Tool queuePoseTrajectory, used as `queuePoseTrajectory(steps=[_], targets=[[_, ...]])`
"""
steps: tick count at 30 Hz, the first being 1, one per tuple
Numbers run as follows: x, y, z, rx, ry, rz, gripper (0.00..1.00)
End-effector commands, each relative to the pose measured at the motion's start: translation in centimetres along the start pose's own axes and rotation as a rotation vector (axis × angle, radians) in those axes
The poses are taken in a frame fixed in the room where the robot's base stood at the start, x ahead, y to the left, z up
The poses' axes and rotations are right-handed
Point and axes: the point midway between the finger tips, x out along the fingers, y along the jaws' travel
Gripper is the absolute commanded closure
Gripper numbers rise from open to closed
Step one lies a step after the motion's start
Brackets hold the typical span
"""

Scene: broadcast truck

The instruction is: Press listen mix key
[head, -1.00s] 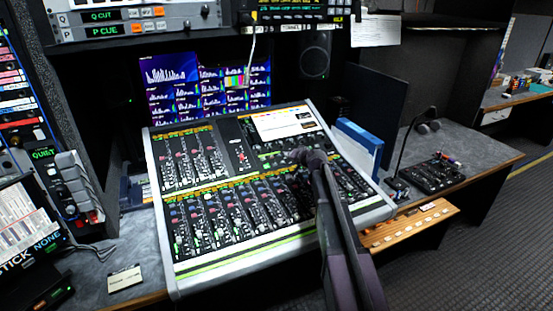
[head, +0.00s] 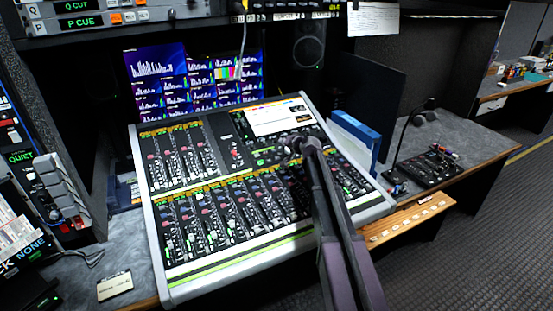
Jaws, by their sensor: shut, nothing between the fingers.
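The keys are too small to read, so I cannot tell which is the listen mix key. My gripper (head: 300,143) is shut and empty. It appears in front of the console's upper right part, below the white sheet, and hides some controls there. My arm covers part of the right-hand fader rows. I cannot tell whether the fingertips touch the console.
Screens (head: 195,80) and a speaker (head: 308,45) stand behind the console. A blue binder (head: 360,135) is at its right, with a small control box (head: 432,166) farther right. A wooden key strip (head: 410,217) juts from the desk edge. A QUIET panel (head: 50,190) stands left.

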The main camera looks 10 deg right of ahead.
Motion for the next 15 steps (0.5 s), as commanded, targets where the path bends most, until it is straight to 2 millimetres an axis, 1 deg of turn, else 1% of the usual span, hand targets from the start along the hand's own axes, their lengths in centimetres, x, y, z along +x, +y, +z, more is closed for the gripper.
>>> queuePoseTrajectory(steps=[8, 15], targets=[[1.1, 0.6, 0.9, -0.001, -0.001, -0.002, 1.00], [2.5, 1.6, 2.0, -0.001, -0.002, -0.002, 1.00]])
